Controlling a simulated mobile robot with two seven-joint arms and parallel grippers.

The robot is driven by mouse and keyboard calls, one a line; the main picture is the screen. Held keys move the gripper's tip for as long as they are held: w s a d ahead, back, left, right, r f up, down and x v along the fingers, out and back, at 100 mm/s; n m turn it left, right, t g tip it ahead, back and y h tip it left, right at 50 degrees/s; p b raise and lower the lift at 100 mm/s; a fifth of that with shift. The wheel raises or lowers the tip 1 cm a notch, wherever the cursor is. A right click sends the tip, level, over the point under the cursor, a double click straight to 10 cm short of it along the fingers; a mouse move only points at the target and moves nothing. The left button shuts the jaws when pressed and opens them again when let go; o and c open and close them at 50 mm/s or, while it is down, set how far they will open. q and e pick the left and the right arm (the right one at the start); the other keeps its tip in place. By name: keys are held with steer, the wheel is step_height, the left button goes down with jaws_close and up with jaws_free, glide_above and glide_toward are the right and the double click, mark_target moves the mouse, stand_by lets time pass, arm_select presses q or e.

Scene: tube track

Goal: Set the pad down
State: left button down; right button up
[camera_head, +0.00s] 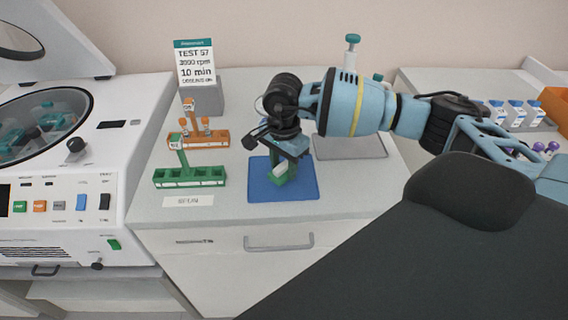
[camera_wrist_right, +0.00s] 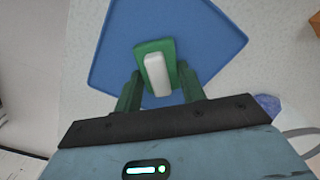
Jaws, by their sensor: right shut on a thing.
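The pad (camera_head: 280,171) appears as a small green piece with a white bar on top, held low over the blue mat (camera_head: 305,190). My right gripper (camera_head: 286,166) is shut on it, reaching down from above. In the right wrist view the pad (camera_wrist_right: 157,73) sits between the two dark green fingers (camera_wrist_right: 160,90), with the blue mat (camera_wrist_right: 112,48) behind it. I cannot tell whether its underside touches the mat. My left gripper is not in view.
A green rack (camera_head: 190,178) and an orange rack (camera_head: 205,139) with tubes stand left of the mat. A sign (camera_head: 195,63) stands behind them. A centrifuge (camera_head: 70,190) fills the left. A grey tray (camera_head: 350,146) lies behind the mat to the right.

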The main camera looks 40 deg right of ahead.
mark_target(284, 165)
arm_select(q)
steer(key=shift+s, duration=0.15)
arm_select(e)
steer(key=shift+f, duration=0.2)
steer(key=o, duration=0.9)
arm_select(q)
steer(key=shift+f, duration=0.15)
arm_select(e)
steer(key=shift+r, duration=0.15)
steer(key=shift+r, duration=0.25)
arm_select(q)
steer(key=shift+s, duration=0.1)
arm_select(e)
step_height(284, 165, up, 12)
steer(key=shift+f, duration=0.2)
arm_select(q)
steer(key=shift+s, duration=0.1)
arm_select(e)
steer(key=shift+s+f, duration=0.1)
steer(key=shift+s, duration=0.05)
